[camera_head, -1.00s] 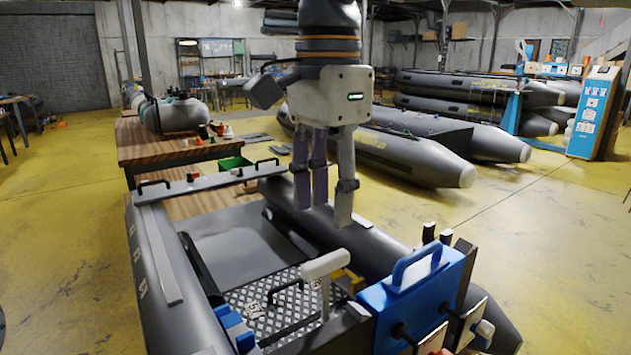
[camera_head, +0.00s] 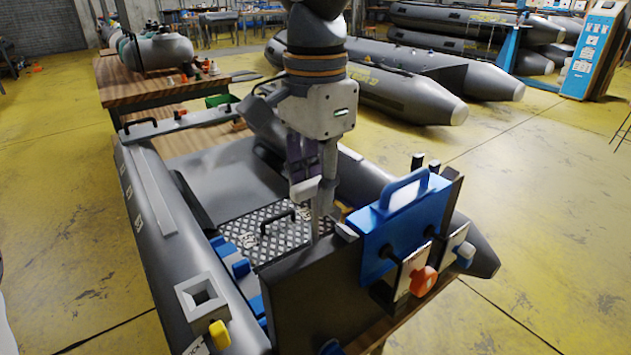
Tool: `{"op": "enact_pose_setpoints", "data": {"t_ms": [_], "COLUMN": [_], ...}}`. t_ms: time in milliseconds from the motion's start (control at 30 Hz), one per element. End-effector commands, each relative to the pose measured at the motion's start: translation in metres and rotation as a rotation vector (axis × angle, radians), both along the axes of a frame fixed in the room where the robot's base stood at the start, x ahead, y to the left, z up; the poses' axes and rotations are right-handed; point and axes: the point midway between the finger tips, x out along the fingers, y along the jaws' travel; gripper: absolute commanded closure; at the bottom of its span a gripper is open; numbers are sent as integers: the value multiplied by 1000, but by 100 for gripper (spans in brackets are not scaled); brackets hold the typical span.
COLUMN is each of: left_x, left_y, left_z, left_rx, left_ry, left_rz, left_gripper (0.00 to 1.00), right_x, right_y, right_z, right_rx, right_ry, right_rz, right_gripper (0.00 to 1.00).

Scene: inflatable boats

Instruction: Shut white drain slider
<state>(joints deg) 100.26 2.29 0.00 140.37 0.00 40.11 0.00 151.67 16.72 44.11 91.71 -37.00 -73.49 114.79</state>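A small white bar (camera_head: 304,191) on a grey upright (camera_head: 316,218) stands at the boat's stern board. I cannot tell for certain whether it is the drain slider. White plates (camera_head: 408,272) with dark knobs on the outer face of the stern board could also be it. My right gripper (camera_head: 320,190) points down, with its fingers apart and nothing visible between them. Its fingertips are just behind or beside the white bar, and contact cannot be told. The bar partly hides the fingertips. My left gripper is not in view.
A blue block with a handle (camera_head: 388,230) sits over the stern board (camera_head: 315,300), right of my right gripper. An orange knob (camera_head: 424,281) sticks out below. A grey square socket (camera_head: 203,298) is on the left tube.

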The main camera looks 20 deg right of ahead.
Motion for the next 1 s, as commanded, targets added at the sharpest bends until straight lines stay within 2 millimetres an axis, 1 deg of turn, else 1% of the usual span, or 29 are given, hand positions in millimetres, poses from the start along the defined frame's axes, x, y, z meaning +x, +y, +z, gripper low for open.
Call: {"op": "enact_pose_setpoints", "data": {"t_ms": [33, 67, 333, 1000], "left_x": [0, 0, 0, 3], "left_y": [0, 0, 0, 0], "left_z": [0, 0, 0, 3], "left_rx": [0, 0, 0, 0], "left_ry": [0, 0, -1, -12], "left_rz": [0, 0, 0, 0], "left_gripper": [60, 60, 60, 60], "right_x": [0, 0, 0, -1], "right_y": [0, 0, 0, -1], "right_z": [0, 0, -2, -30], "right_rx": [0, 0, -1, -3], "right_ry": [0, 0, 1, 3], "right_rz": [0, 0, 0, 0], "right_gripper": [94, 100, 100, 100]}}
